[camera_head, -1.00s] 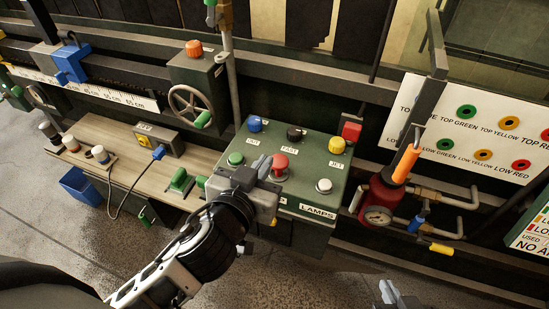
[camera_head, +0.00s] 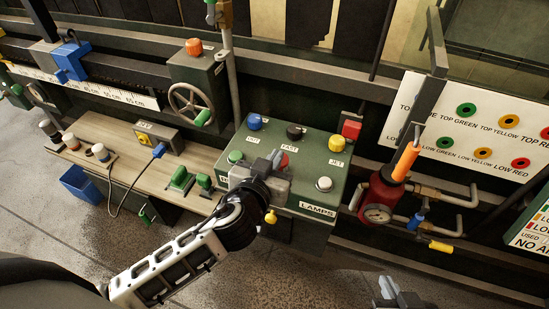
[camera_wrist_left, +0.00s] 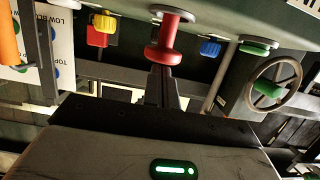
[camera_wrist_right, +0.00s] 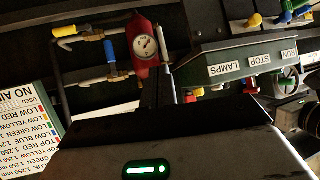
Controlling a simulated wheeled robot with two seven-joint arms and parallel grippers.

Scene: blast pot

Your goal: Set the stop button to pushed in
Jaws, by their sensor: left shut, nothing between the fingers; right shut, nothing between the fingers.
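The stop button is a red mushroom button (camera_head: 285,161) in the front row of the green control panel (camera_head: 306,177). My left gripper covers most of it in the head view. In the left wrist view the red cap (camera_wrist_left: 163,57) stands off its collar on a red stem. My left gripper (camera_head: 275,158) is shut and empty, its fingertips (camera_wrist_left: 162,76) lined up with the cap. I cannot tell whether they touch it. My right gripper (camera_head: 390,289) is shut and empty, low at the front; its fingers (camera_wrist_right: 157,84) show in the right wrist view.
The panel also carries blue (camera_head: 255,122), black (camera_head: 295,132), yellow (camera_head: 336,144), green (camera_head: 235,157) and white (camera_head: 324,184) buttons, and a red block (camera_head: 351,130) stands behind. A red gauge unit (camera_head: 381,196) is to the right. A wooden bench (camera_head: 120,155) is to the left.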

